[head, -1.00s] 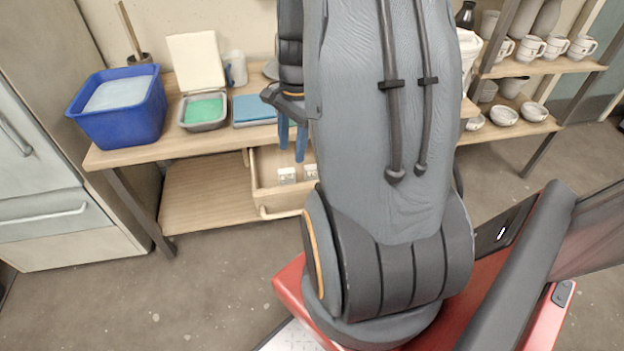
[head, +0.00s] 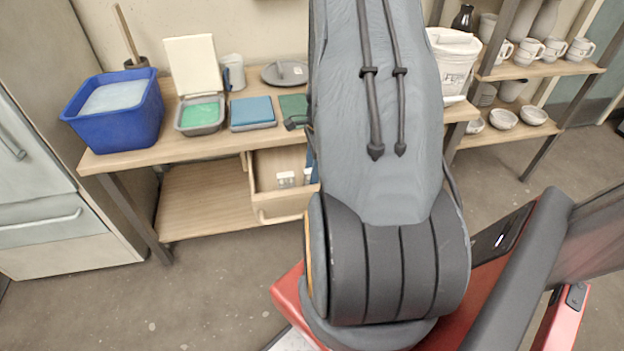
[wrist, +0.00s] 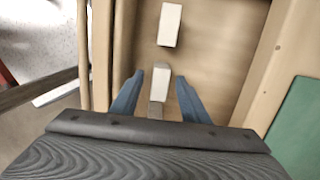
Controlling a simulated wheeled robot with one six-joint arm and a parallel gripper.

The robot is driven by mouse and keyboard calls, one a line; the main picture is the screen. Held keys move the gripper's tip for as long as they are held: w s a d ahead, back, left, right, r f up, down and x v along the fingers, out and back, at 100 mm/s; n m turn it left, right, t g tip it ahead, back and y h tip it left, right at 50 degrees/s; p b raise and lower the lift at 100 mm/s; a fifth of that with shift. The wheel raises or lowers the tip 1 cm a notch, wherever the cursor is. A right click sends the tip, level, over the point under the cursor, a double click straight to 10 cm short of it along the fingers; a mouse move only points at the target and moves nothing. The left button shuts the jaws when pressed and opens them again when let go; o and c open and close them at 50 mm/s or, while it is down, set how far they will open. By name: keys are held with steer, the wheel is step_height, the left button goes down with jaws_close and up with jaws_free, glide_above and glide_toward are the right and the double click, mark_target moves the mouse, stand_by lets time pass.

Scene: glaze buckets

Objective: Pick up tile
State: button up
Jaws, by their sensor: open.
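Two small white block-like pieces, which could be the tiles, lie in the open wooden drawer. In the wrist view, one white piece (wrist: 169,25) lies farther from my gripper. The other piece (wrist: 161,88), white with a grey lower part, shows between the fingers. My gripper (wrist: 160,83) is open, with its two blue fingers over the drawer, one on each side of the nearer piece. I cannot tell whether they touch it. In the head view, both pieces (head: 286,179) show in the drawer, and my arm hides most of my gripper.
The drawer (head: 268,208) hangs open under the table (head: 150,150). On the table stand a blue tub (head: 115,125), a tray with green contents (head: 201,115), a blue slab (head: 252,112) and a green slab (head: 293,106). The drawer's walls are close beside my fingers.

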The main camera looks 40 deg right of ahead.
steer(key=shift+f, duration=0.3)
jaws_close()
steer(key=shift+r, duration=0.15)
